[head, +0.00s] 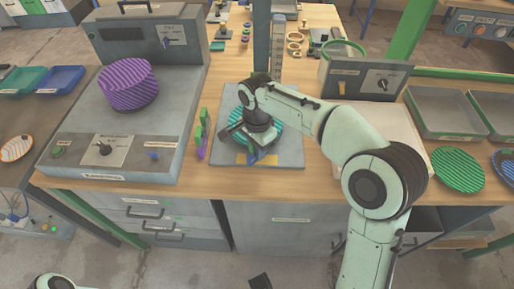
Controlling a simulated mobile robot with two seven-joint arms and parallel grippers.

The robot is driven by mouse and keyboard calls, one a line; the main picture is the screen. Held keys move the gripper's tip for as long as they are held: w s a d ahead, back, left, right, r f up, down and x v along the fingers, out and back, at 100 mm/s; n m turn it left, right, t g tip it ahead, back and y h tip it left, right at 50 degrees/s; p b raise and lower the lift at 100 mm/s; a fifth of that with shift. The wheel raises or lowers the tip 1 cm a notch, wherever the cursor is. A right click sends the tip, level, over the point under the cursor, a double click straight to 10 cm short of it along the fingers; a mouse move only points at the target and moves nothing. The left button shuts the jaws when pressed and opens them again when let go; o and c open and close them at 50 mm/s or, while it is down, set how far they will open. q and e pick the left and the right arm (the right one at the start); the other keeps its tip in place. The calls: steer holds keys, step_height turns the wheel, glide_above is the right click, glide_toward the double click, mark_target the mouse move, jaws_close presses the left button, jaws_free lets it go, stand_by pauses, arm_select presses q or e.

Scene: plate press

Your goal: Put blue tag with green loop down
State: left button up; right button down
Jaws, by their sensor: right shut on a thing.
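My right gripper (256,152) points down over the grey board (288,158) at the middle of the table. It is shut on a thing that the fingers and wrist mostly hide. Small blue and yellow patches show right at the fingertips; the blue fits the blue tag, but I cannot make out its outline or a green loop. A teal striped plate (275,134) lies on the board, partly behind the gripper. My left gripper is not in view.
A grey press with a purple striped drum (128,87) stands left. A narrow green and purple stand (203,135) is just left of the board. Right are a control box (372,80), a green striped plate (459,169) and grey trays (442,113). The board's front right is clear.

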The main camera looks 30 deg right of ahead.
steer(key=shift+f, duration=0.15)
steer(key=c, duration=1.3)
jaws_free()
step_height(320, 180, up, 11)
steer(key=p, duration=0.2)
steer(key=shift+p, duration=0.4)
steer(key=shift+r, duration=0.7)
